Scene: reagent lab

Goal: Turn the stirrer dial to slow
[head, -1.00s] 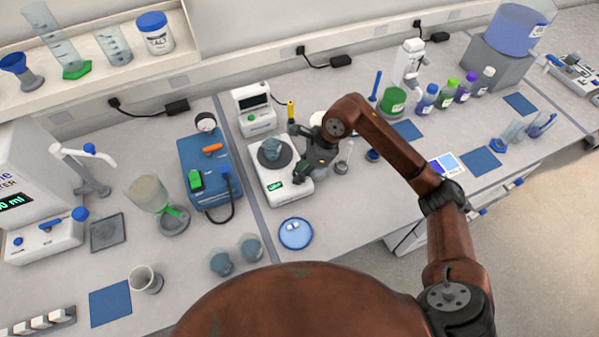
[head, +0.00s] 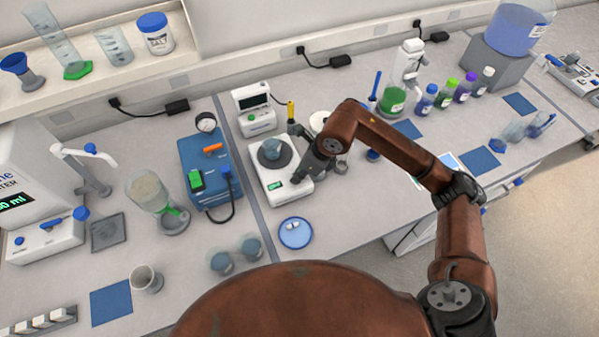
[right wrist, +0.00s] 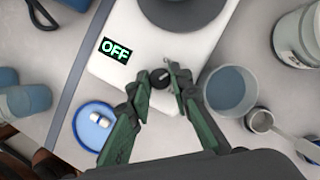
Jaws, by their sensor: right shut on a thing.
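The dark round dial (right wrist: 160,77) is on the stirrer's top, beside the display. My right gripper (right wrist: 159,76) has its green-grey fingers on both sides of the dial, shut on it. In the head view my right gripper (head: 297,177) is over the stirrer's front right corner and hides the dial. My left gripper is not in view.
A blue dish (head: 296,234) with white pieces lies in front of the stirrer. A blue device (head: 205,165) with a black cable stands to its left. A beaker (right wrist: 231,91) and a metal scoop (right wrist: 260,121) are close to the right of my fingers.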

